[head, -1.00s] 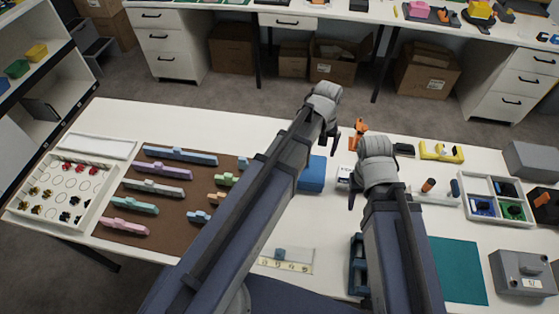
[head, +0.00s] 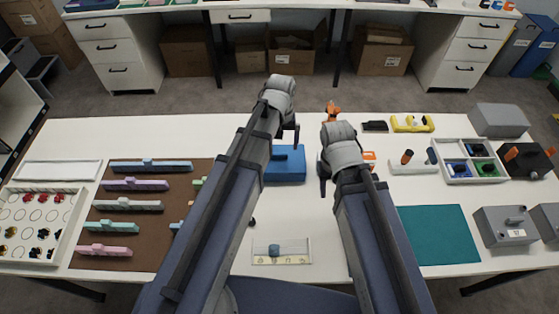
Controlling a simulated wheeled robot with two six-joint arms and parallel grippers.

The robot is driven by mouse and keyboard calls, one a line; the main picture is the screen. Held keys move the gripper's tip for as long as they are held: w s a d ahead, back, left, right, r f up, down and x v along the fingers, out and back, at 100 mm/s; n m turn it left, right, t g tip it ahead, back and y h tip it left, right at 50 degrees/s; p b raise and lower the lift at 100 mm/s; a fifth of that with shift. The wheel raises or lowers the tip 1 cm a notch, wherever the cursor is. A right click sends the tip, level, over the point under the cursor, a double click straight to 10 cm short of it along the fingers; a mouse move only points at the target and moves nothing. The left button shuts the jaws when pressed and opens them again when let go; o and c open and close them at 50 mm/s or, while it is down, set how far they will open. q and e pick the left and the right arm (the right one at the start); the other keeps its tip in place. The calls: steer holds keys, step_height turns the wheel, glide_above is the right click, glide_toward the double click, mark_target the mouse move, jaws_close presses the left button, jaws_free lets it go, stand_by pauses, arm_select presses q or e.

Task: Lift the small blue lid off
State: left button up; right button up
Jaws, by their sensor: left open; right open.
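A blue box (head: 290,172) stands in the middle of the table, with a darker blue raised part on top that looks like a handle. My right gripper (head: 345,175) is open and empty to the right of the box. Its arm partly hides an orange-and-white item behind.
A brown mat (head: 146,252) with several pastel bars lies at left, beside a white tray (head: 72,228). A divided tray (head: 447,149), a teal mat (head: 438,250) and grey boxes (head: 506,237) are at right. The front strip beside the teal mat is mostly clear.

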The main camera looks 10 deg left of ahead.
mark_target(280, 154)
arm_select(q)
steer(key=shift+w+a+f+b, duration=0.1)
steer(key=shift+a+f+b, duration=0.05)
steer(key=shift+f+b, duration=1.2)
steer(key=shift+w+a+f+b, duration=0.1)
steer(key=shift+f+b, duration=1.2)
arm_select(e)
steer(key=shift+f, duration=2.65)
arm_select(q)
steer(key=shift+s+r, duration=0.1)
arm_select(e)
steer(key=shift+r, duration=0.1)
arm_select(q)
steer(key=c, duration=1.5)
